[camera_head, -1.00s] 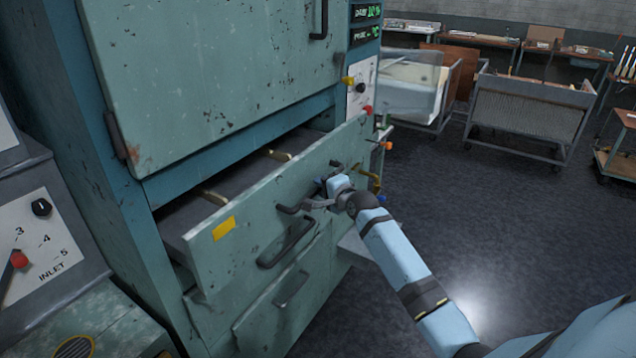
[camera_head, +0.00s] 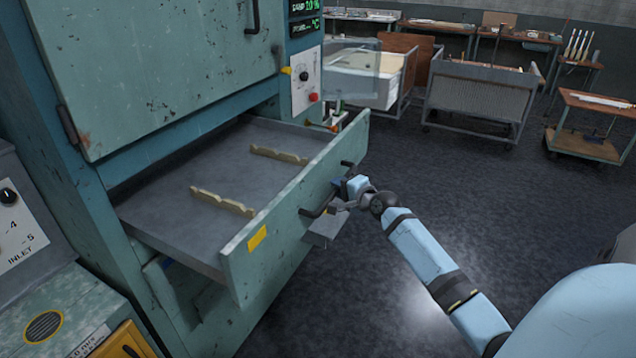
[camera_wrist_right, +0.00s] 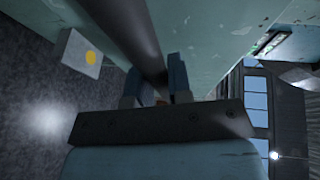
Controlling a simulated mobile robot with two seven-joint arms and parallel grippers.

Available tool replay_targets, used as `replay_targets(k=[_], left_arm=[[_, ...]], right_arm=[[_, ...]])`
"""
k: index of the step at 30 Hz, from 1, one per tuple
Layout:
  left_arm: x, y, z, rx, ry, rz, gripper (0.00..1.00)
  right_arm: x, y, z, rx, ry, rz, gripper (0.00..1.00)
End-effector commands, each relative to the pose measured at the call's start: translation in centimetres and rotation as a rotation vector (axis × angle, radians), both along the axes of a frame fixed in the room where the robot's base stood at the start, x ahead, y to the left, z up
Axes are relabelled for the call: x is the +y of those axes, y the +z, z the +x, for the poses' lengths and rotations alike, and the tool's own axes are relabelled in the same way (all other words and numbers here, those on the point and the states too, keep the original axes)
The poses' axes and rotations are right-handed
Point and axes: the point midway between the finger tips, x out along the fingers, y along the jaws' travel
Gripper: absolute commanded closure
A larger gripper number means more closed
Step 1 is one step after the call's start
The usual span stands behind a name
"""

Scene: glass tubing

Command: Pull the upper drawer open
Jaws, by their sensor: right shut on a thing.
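The upper drawer (camera_head: 290,215) stands well out of the teal cabinet (camera_head: 60,190). Its grey floor shows, with two notched tan supports (camera_head: 222,202) on it. A yellow label (camera_head: 257,238) is on its front. My right gripper (camera_head: 335,203) is at the drawer's dark bar handle (camera_head: 312,210), shut on it. In the right wrist view, the gripper's fingers (camera_wrist_right: 158,85) sit on either side of the dark bar (camera_wrist_right: 135,40), against the teal drawer front. My left gripper is not in view.
A grey panel with an INLET dial (camera_head: 8,196) stands at the left. A control panel with knobs (camera_head: 306,80) is beside the cabinet door. A mesh-sided cart (camera_head: 475,98) and workbenches stand at the back. The dark floor (camera_head: 540,215) at the right is clear.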

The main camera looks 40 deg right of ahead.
Motion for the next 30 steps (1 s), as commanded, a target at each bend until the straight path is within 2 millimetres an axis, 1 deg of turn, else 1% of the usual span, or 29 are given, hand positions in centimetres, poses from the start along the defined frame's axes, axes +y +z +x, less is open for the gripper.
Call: replay_targets(k=[1, 3, 6, 9, 14, 23, 24, 26, 27, 30], left_arm=[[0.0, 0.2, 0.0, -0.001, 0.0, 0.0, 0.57], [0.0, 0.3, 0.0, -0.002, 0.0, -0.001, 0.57], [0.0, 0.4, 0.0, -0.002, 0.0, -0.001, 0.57], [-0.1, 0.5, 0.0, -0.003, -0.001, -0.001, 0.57], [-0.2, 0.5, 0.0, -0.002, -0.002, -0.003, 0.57], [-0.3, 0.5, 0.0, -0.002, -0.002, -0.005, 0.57], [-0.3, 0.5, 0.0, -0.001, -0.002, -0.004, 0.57], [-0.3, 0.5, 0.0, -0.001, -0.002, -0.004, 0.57], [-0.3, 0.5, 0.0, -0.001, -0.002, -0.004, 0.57], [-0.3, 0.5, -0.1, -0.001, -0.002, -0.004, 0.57]], right_arm=[[-0.3, -0.1, -1.0, 0.004, 0.003, -0.001, 1.0], [-0.7, -0.1, -2.1, 0.004, 0.003, -0.001, 1.0], [-1.2, -0.1, -3.3, 0.003, 0.004, 0.0, 1.0], [-1.6, -0.1, -4.0, 0.002, 0.003, 0.002, 1.0], [-1.8, -0.1, -4.5, 0.001, 0.003, 0.002, 1.0], [-1.8, 0.0, -4.5, 0.0, 0.003, 0.002, 1.0], [-1.8, 0.0, -4.5, 0.0, 0.003, 0.002, 0.74], [-1.8, 0.0, -4.5, 0.0, 0.003, 0.002, 0.6], [-1.8, 0.0, -4.5, 0.0, 0.003, 0.002, 0.57], [-1.8, 0.0, -4.5, 0.0, 0.002, 0.001, 0.57]])
